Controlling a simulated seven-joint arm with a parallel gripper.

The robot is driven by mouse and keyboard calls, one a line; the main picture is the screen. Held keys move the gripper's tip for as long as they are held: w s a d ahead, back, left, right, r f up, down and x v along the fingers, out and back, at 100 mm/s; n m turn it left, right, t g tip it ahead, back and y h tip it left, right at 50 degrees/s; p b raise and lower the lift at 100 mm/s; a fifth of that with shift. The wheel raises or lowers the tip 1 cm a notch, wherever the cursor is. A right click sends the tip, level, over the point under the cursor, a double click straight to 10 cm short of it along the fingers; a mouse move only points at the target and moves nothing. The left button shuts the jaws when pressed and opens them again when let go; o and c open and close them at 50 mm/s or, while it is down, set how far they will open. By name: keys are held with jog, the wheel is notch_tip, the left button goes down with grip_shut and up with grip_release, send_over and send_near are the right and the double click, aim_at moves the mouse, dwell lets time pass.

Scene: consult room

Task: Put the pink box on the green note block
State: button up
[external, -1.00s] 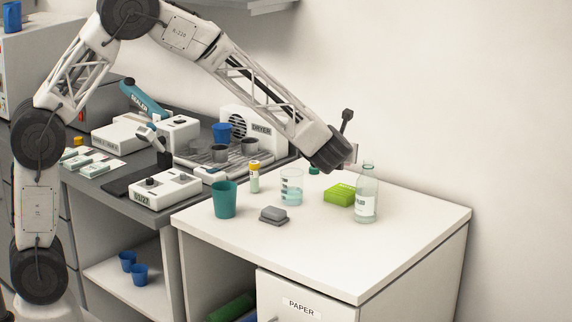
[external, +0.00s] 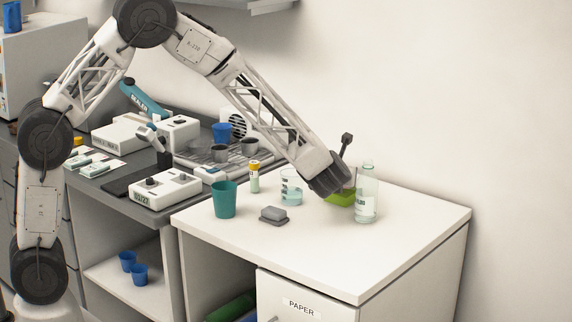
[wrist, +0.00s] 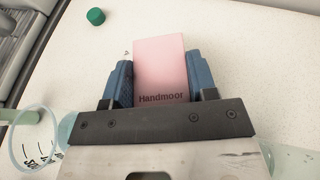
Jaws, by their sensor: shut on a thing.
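The pink box (wrist: 160,62), marked "Handmoor", is held between the blue fingers of my gripper (wrist: 157,84) in the wrist view. In the external view my gripper (external: 346,182) is low over the white cabinet top, at the green note block. The arm's end hides the pink box there. The green note block (external: 343,200) is partly covered by my gripper in the external view. It does not show in the wrist view. I cannot tell whether the box touches the block.
A clear bottle (external: 367,195) stands close right of the note block. A glass beaker (external: 291,187) stands to its left. A teal cup (external: 224,200), a grey block (external: 273,214) and a yellow-capped vial (external: 254,177) are further left. The front right of the top is clear.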

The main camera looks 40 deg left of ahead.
jog(key=shift+f, duration=0.9)
jog(key=shift+f, duration=0.15)
jog(key=o, duration=0.9)
jog(key=shift+r, duration=0.2)
jog(key=v, duration=1.2)
